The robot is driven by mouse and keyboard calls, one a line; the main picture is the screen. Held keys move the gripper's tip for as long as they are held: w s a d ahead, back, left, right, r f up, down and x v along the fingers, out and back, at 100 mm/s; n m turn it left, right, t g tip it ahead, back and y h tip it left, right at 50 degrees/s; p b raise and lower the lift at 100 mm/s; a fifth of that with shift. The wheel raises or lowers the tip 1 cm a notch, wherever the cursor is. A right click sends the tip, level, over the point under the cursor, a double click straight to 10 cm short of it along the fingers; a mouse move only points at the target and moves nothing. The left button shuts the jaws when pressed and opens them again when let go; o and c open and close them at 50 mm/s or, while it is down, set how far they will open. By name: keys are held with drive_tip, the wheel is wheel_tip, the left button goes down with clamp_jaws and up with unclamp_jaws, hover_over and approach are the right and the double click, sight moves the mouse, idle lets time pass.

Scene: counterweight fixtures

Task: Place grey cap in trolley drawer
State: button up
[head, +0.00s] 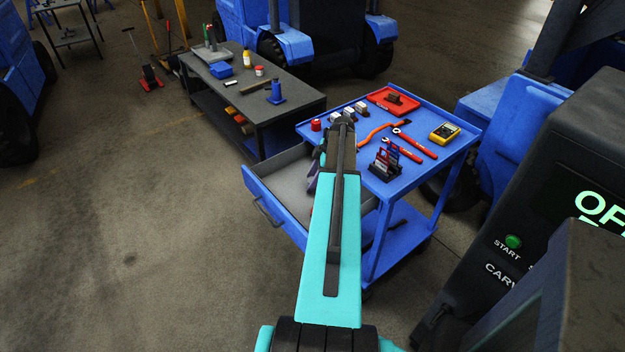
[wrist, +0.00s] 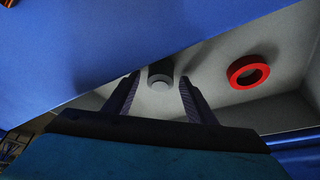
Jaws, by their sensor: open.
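The blue trolley (head: 355,178) stands right of centre in the head view, with its grey-lined drawer (head: 282,183) pulled out to the left. The wrist view looks into the drawer (wrist: 222,48). The grey cap (wrist: 160,76), a short cylinder with a lighter round end, shows there between the fingertips of my gripper (wrist: 159,84). The fingers are open, with a gap on each side of the cap. The cap appears to be at the drawer floor; exact contact is unclear. In the head view my arm hides the cap and most of the gripper.
A red ring (wrist: 248,72) lies in the drawer, right of the cap. A blue panel (wrist: 90,55) is close at upper left in the wrist view. The trolley top holds a red tray (head: 393,101), a yellow meter (head: 445,132) and tools. A dark workbench (head: 252,103) stands behind.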

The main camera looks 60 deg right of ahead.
drive_tip(key=b+v, duration=0.2)
drive_tip(key=v, duration=1)
drive_tip(key=shift+b, duration=0.3)
drive_tip(key=shift+r, duration=0.25)
idle(0.6)
